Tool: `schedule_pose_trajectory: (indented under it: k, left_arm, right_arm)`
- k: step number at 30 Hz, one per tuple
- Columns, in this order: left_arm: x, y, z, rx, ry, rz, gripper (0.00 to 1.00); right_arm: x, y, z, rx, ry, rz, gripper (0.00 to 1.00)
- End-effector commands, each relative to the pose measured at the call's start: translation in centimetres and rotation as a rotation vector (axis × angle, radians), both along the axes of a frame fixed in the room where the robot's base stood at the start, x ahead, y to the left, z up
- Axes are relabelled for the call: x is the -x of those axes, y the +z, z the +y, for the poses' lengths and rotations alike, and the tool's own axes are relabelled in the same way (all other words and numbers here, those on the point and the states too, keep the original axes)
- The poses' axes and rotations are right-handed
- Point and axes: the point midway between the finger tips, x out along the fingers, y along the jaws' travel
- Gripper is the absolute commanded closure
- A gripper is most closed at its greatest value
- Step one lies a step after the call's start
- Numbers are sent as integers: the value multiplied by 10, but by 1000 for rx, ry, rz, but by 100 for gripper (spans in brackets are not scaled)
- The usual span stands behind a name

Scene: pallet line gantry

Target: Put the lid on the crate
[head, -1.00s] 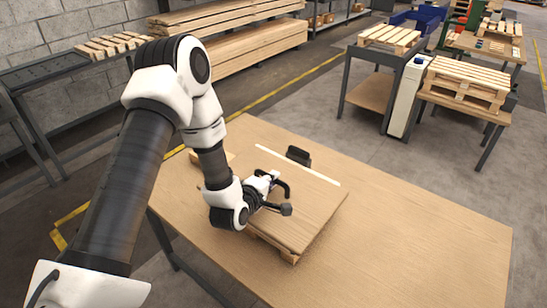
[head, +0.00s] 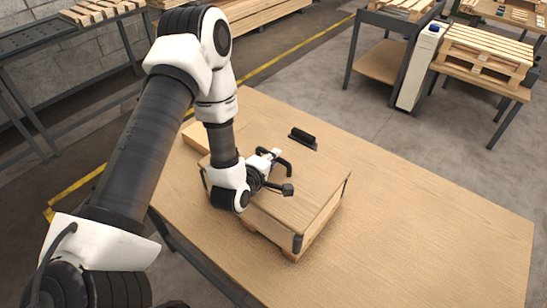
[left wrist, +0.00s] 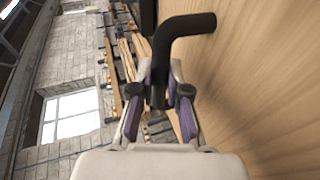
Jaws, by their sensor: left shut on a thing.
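The wooden lid (head: 315,180) covers the top of the wooden crate (head: 322,218), and I see no clear gap between them from here. The crate has black corner pieces and stands on a small pallet (head: 288,252) on the table. My left gripper (head: 274,173) is over the lid, shut on its black bent handle. In the left wrist view, the fingers (left wrist: 160,92) pinch the handle (left wrist: 188,24), with the wooden lid face (left wrist: 245,80) to the right. My arm and gripper hide the lid's left part. My right gripper is not in view.
The wooden table (head: 420,230) is clear to the right of the crate. A black object (head: 303,138) lies behind the crate. A wooden block (head: 196,137) sits at the table's left edge. Benches with pallets (head: 485,52) stand farther back.

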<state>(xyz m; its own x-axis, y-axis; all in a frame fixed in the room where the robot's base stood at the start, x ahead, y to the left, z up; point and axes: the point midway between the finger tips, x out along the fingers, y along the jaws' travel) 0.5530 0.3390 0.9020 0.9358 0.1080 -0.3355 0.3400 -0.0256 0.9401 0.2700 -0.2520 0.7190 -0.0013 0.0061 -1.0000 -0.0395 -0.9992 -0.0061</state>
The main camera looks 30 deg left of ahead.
Motion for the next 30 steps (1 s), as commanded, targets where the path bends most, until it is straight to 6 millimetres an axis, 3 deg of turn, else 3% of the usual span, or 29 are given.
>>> schedule_pose_trajectory:
  k: [7, 8, 9, 10, 18, 23, 30]
  left_arm:
    - [0, -8, 0, 0, 0, -1, 100]
    - [0, -8, 0, 0, 0, 0, 78]
    - [0, -7, 0, 0, 0, 1, 64]
    - [0, -7, 0, 0, 0, 1, 60]
    - [0, -6, 0, 0, 0, 1, 60]
    - [2, 7, 0, 0, 0, 2, 60]
    - [62, 24, -7, 5, 1, 8, 60]
  right_arm:
    - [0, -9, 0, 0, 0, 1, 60]
    - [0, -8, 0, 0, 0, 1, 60]
    - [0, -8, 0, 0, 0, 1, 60]
    - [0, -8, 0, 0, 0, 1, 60]
    - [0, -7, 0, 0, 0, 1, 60]
    - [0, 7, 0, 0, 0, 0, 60]
    - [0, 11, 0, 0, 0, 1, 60]
